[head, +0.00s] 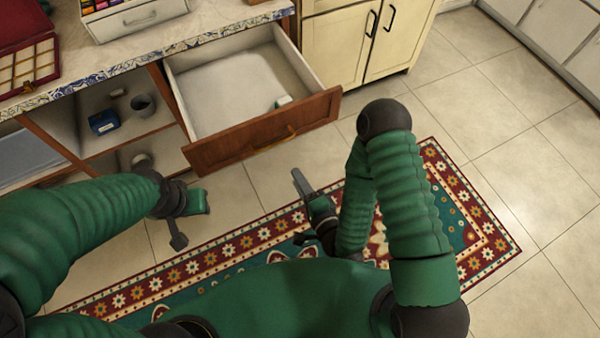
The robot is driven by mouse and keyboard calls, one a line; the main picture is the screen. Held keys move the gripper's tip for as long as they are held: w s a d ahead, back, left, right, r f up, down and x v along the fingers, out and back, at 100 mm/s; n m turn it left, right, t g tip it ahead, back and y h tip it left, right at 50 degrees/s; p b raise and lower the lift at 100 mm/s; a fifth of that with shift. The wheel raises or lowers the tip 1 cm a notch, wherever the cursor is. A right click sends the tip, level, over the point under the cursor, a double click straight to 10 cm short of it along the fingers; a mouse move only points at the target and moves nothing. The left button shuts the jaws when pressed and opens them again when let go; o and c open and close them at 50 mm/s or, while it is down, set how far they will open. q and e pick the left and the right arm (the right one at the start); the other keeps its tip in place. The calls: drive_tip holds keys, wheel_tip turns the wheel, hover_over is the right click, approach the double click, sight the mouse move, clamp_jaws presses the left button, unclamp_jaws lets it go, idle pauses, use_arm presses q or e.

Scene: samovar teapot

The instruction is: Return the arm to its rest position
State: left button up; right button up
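My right gripper (299,180) hangs over the rug, below the front of the open drawer. A grey finger points up and left, and nothing shows held in it. I cannot tell whether its fingers are apart. My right arm is folded, with its elbow raised at right of centre. My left gripper (178,240) is low at left, in front of the open shelves. Its dark tip points down, and its finger gap is not visible. Both grippers are apart from the furniture as far as I can see.
An open drawer (262,136) with a small white-and-green item (283,101) juts out from the counter (150,60). Open shelves hold a blue box (104,122) and a grey cup (143,105). A patterned rug (488,229) lies below me. The tiled floor (530,130) at right is clear.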

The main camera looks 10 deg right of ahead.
drive_tip(key=shift+s, duration=0.1)
idle(0.4)
drive_tip(key=w+d+r+n+g+h+p, duration=0.2)
drive_tip(key=w+d+r+n+g+p, duration=0.3)
drive_tip(key=n, duration=0.4)
drive_tip(key=s+d+r+n+g+h+p, duration=0.2)
drive_tip(key=s+d+r+n+g+p, duration=0.2)
drive_tip(key=s+d+r+g, duration=0.3)
drive_tip(key=s+d+r+n, duration=0.1)
drive_tip(key=s+r, duration=0.4)
drive_tip(key=shift+d+r+h, duration=0.4)
